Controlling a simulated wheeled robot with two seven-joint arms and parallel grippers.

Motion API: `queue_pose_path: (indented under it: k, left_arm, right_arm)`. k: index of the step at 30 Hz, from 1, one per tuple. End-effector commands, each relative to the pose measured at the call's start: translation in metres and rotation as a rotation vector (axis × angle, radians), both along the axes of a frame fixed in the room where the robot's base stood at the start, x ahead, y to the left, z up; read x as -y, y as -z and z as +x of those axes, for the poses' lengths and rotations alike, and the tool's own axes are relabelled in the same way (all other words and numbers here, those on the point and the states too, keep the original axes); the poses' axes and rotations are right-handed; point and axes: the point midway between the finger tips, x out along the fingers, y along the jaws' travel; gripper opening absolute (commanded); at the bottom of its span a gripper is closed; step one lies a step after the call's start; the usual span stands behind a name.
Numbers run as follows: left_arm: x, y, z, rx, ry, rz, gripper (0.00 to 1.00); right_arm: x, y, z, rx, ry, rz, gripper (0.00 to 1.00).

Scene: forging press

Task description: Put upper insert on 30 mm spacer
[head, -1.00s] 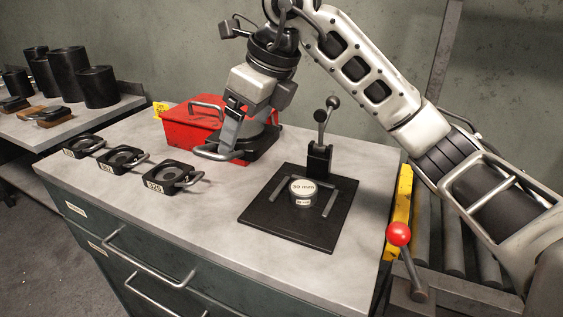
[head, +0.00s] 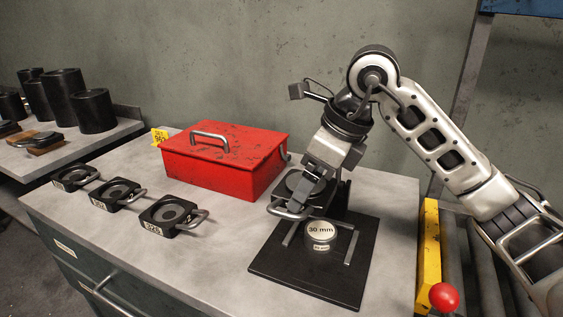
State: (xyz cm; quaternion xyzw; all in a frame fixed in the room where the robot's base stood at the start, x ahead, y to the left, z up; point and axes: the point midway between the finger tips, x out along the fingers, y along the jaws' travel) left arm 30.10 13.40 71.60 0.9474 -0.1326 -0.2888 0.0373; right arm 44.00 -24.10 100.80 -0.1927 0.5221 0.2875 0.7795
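The 30 mm spacer (head: 320,240) is a short grey cylinder with a white "30 mm" label on top. It stands upright on the black base plate (head: 300,278), between two metal guide bars. My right gripper (head: 312,176) comes down from the right, just behind and left of the spacer. It appears shut on the upper insert (head: 296,187), a dark block with a round face and a metal loop handle (head: 289,212). The insert is apart from the spacer in the picture, its handle near the left guide bar. The fingertips are partly hidden. My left gripper is not in view.
A closed red box (head: 222,162) stands left of my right gripper. Several dark inserts with handles, such as the one marked B25 (head: 170,215), line the table's left side. A black upright (head: 341,200) stands behind the spacer. A red-knobbed lever (head: 443,297) is at lower right.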

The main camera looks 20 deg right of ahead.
Motion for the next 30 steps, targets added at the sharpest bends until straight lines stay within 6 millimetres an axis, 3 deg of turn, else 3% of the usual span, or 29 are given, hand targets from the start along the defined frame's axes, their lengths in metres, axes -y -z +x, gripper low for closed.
queue_pose_path:
  k: [7, 14, 21, 30]
  left_arm:
    - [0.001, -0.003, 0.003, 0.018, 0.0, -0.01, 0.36]
    - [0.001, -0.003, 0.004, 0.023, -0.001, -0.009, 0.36]
    - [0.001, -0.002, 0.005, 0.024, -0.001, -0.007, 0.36]
    - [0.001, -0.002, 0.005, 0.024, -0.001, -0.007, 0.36]
  right_arm:
    - [0.022, 0.03, -0.013, 0.008, 0.002, 0.003, 0.1]
    - [0.029, 0.039, -0.017, 0.008, 0.002, 0.002, 0.1]
    - [0.029, 0.066, -0.017, 0.008, 0.001, 0.004, 0.1]
    - [0.029, 0.069, -0.017, 0.013, 0.0, 0.004, 0.1]
